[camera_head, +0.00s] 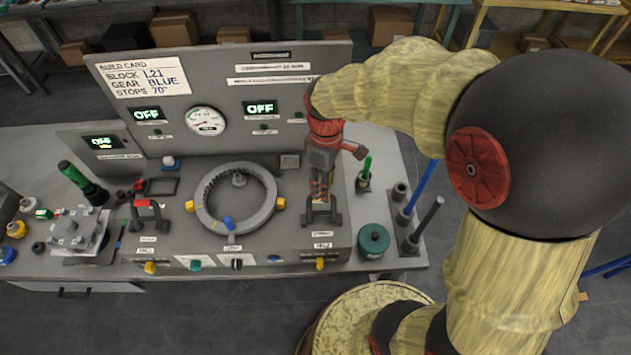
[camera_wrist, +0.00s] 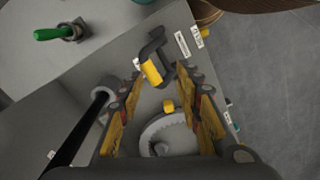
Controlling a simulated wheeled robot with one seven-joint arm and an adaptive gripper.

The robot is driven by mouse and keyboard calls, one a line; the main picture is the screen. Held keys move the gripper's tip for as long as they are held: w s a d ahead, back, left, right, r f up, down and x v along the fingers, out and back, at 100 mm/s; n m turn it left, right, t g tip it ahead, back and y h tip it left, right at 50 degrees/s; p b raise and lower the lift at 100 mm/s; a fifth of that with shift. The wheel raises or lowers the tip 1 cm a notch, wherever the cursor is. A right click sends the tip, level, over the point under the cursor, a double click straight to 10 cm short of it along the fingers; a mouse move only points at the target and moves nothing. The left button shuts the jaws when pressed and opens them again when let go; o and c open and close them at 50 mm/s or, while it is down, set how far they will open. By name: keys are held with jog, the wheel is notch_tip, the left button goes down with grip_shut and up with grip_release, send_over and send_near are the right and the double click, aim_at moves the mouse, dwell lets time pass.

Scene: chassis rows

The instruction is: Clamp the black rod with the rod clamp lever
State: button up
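The lever (camera_wrist: 152,70) is a dark U-shaped handle with a yellow grip, in the wrist view just beyond and between the fingertips. In the head view its dark frame (camera_head: 334,217) stands on the bench's right part, directly under my gripper (camera_head: 320,197). My gripper (camera_wrist: 165,92) is open, fingers apart, pointing down with nothing held; touching cannot be told. A black rod (camera_wrist: 75,136) stands left of the fingers in the wrist view, at a grey collar (camera_wrist: 107,87). In the head view my gripper and arm mostly hide that spot.
The ring gear (camera_head: 204,211) lies left of my gripper. The panel (camera_head: 222,112) rises behind. A green-handled tool (camera_head: 366,166), a teal round container (camera_head: 373,240) and a rack with blue and dark rods (camera_head: 427,221) stand at right. A red-handled clamp (camera_head: 147,206) is further left.

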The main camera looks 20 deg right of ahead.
jog(key=shift+w+r+n, duration=0.2)
jog(key=shift+w+n, duration=0.7)
jog(key=shift+n, duration=0.1)
jog(key=shift+w+r+n, duration=0.25)
jog(key=shift+r+n, duration=0.05)
jog(key=shift+n, duration=0.4)
jog(key=shift+s+n, duration=0.1)
jog(key=shift+n, duration=0.7)
jog(key=shift+s+f+b, duration=0.1)
jog(key=shift+f+b, duration=0.55)
jog(key=shift+f, duration=3.3)
jog(key=shift+c, duration=0.6)
jog(key=c, duration=0.8)
